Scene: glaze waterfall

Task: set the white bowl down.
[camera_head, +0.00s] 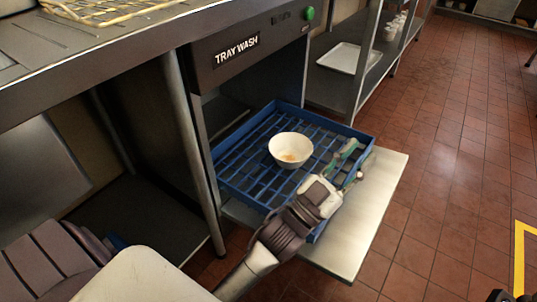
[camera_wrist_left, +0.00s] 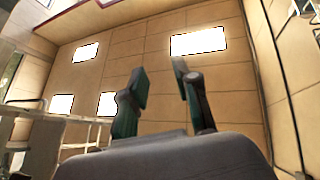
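The white bowl (camera_head: 290,148) sits upright in the blue rack (camera_head: 232,192), a little toward its far side. A brownish patch shows inside the bowl. My left gripper (camera_head: 351,163) is over the rack's right side, to the right of the bowl and apart from it. Its fingers are spread with nothing between them. In the left wrist view the two fingers (camera_wrist_left: 160,88) also stand apart and empty, with the ceiling behind them.
The rack rests on a pale metal shelf (camera_head: 366,222) in front of the tray wash machine (camera_head: 250,52). A metal leg (camera_head: 194,150) stands left of the rack. A shelf unit with a white tray (camera_head: 348,58) is behind. Open tiled floor (camera_head: 455,150) lies to the right.

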